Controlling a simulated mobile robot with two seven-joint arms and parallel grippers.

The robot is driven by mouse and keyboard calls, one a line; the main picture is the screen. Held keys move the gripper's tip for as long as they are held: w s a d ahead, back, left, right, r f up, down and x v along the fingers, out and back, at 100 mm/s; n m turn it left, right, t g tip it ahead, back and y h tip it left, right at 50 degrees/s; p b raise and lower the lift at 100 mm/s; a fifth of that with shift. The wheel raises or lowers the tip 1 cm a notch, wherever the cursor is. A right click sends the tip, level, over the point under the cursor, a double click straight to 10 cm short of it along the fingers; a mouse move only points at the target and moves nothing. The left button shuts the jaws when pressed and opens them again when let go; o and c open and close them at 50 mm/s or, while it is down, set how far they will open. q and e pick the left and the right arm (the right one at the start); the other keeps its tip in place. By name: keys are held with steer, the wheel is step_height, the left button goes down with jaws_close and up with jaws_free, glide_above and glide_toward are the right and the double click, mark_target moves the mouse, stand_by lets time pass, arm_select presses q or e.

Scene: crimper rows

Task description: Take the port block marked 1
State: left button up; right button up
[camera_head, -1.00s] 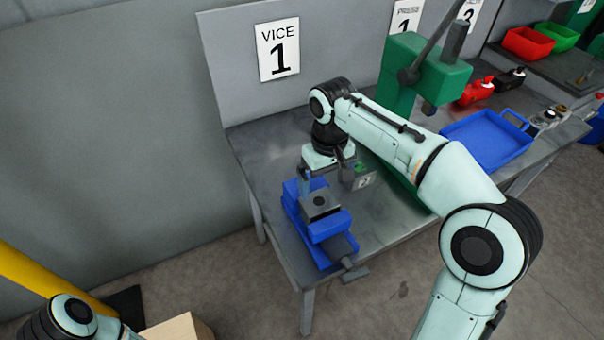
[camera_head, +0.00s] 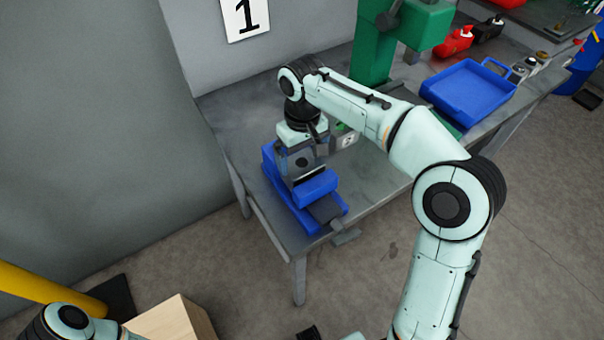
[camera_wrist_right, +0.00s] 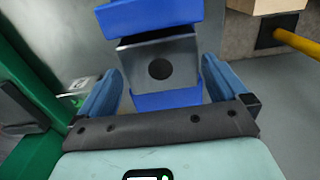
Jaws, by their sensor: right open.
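The grey port block (camera_head: 303,161) with a round dark hole sits in the blue vice (camera_head: 318,187) on the bench. In the right wrist view the block (camera_wrist_right: 160,62) lies between blue vice jaws (camera_wrist_right: 150,18). No number shows on the block itself; the wall sign (camera_head: 245,15) above the vice reads 1. My right gripper (camera_head: 302,158) is open above the vice. In the wrist view its blue fingers (camera_wrist_right: 161,70) stand on either side of the block, with gaps showing. Whether they reach down beside it I cannot tell. My left gripper is out of view.
A small labelled grey-and-green item (camera_head: 347,141) stands just behind and right of my right gripper. A green press (camera_head: 375,50) stands further right, then a blue tray (camera_head: 470,92). The vice handle (camera_head: 345,236) sticks out past the bench's front edge. A wooden box (camera_head: 172,325) is at lower left.

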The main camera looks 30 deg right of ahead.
mark_target(302, 162)
steer(key=shift+w+f, duration=0.1)
steer(key=shift+f, duration=1)
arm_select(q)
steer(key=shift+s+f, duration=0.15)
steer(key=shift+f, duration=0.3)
arm_select(e)
steer(key=shift+r, duration=0.15)
steer(key=c, duration=1.1)
steer(key=shift+r, duration=0.55)
steer(key=r+p, duration=0.5)
steer(key=r, duration=0.2)
steer(key=shift+w+r, duration=0.1)
steer(key=shift+w, duration=0.1)
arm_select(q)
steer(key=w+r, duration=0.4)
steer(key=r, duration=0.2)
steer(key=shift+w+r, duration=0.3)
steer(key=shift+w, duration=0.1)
arm_select(e)
steer(key=shift+f, duration=0.2)
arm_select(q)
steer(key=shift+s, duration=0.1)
arm_select(e)
steer(key=shift+s, duration=0.15)
